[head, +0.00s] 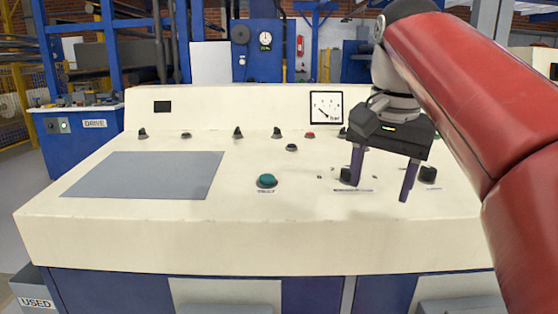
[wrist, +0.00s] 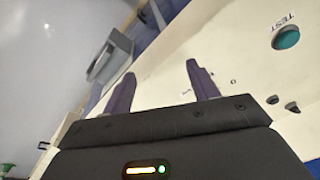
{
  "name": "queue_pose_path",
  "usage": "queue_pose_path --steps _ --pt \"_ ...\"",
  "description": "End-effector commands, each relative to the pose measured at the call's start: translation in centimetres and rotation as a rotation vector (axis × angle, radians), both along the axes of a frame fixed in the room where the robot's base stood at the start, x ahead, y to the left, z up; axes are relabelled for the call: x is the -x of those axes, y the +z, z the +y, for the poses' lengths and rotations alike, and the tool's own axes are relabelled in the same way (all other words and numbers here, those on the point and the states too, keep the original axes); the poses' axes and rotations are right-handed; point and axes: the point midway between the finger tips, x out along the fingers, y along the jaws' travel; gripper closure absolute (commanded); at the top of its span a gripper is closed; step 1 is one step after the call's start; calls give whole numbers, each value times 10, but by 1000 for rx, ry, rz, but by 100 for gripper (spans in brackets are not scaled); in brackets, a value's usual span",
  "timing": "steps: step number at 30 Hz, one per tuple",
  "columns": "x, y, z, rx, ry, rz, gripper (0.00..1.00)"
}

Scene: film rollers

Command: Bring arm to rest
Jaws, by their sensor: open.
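My gripper (head: 381,179) hangs over the right part of a cream control console (head: 250,235) in the head view. Its two purple fingers point down and stand apart, with nothing between them. The fingers also show in the wrist view (wrist: 162,90), spread and empty over the console's edge. My red arm comes in from the right and hides part of the console's right side. A black knob (head: 347,175) is close to the left finger in the head view; I cannot tell whether they touch.
A green button (head: 266,181) is left of my gripper; the wrist view shows it labelled TEST (wrist: 286,37). A grey panel (head: 145,175) lies flat at the console's left. A pressure gauge (head: 326,107) and several knobs line the back. A blue DRIVE cabinet (head: 85,140) stands behind left.

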Motion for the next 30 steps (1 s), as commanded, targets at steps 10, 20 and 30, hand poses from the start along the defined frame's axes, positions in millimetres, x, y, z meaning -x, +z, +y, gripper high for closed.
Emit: queue_pose_path --steps 10,20,30 --pt "42 -73 0 48 200 -115 41" --pt "108 -205 0 145 462 -267 41" --pt "129 -251 0 182 542 -313 41"
